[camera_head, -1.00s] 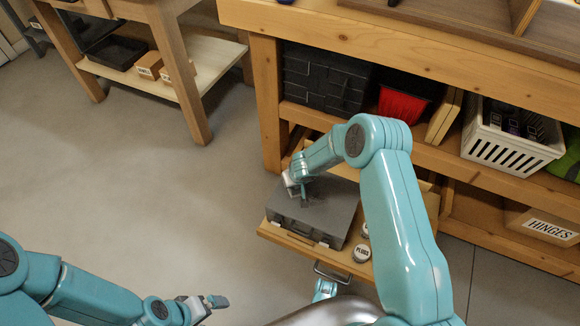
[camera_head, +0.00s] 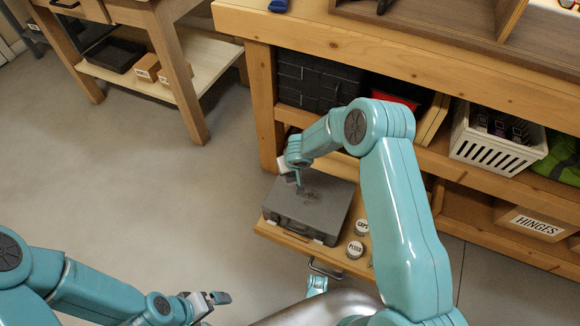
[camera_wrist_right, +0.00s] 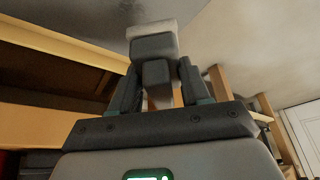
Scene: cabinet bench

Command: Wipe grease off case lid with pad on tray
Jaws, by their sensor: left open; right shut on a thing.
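The grey case (camera_head: 335,207) lies closed on the pull-out wooden tray (camera_head: 272,234), its handle side toward me. A dark grease smudge (camera_head: 314,190) shows on its lid. My right gripper (camera_head: 294,177) is at the lid's far left part; whether what it holds touches the lid cannot be told. In the right wrist view, my right gripper (camera_wrist_right: 155,85) is shut on the pad (camera_wrist_right: 152,48), a dark grey block with a pale face. My left gripper (camera_head: 216,298) is open and empty, low at the left over the floor, apart from the case.
Two round tins, CAPS (camera_head: 361,227) and PLUGS (camera_head: 355,250), stand on the tray right of the case. The wooden bench (camera_head: 400,55) rises behind, with a white basket (camera_head: 490,146) and a HINGES box (camera_head: 535,224) on its shelves. The floor at left is clear.

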